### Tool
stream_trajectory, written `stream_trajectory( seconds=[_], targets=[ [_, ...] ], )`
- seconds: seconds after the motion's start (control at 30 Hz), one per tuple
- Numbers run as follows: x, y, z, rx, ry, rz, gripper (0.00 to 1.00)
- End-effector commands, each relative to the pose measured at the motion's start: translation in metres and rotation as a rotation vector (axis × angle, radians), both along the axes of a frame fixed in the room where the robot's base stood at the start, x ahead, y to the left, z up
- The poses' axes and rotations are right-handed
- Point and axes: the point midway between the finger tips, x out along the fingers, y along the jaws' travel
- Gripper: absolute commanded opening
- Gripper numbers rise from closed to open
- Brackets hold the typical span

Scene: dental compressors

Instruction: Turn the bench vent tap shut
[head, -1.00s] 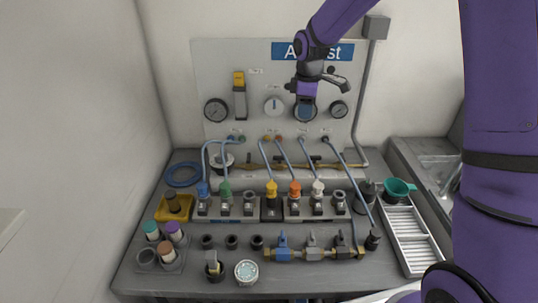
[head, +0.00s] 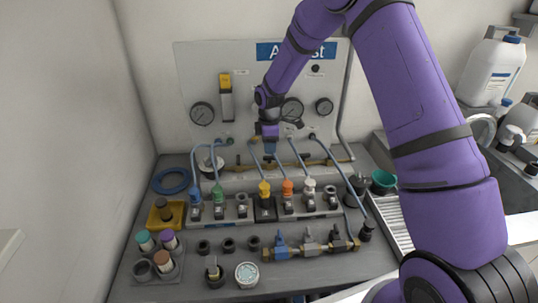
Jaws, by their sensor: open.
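A brass manifold (head: 292,253) lies at the bench's front right. It carries a blue-handled tap (head: 281,244) and two grey-handled taps, one in the middle (head: 309,241) and one at the right (head: 336,240). The handles appear upright. No label I can read says which tap is the bench vent. My gripper (head: 270,152) is open and points down in front of the back panel. It hangs above and behind the row of coloured connectors, apart from the manifold. Its fingers are small in view, and nothing shows between them.
The upright panel (head: 190,110) with gauges stands behind. Blue hoses run down to a row of connectors, including a yellow (head: 264,188) and an orange one (head: 287,188). A round gauge (head: 246,274) and several dark cups stand left of the manifold. A teal funnel (head: 384,180) stands right.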

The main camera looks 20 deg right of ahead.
Motion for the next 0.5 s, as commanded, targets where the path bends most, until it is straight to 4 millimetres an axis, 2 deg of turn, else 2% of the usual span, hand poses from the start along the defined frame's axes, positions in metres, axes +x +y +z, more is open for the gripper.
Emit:
stream_trajectory(
  seconds=[0.03,0.2,0.5],
  targets=[
    [0.0,0.001,-0.009,0.0,0.002,0.001,0.4],
    [0.0,0.0,-0.031,0.0,0.001,0.0,0.4],
    [0.0,0.0,-0.043,0.001,-0.002,0.0,0.4]
  ],
)
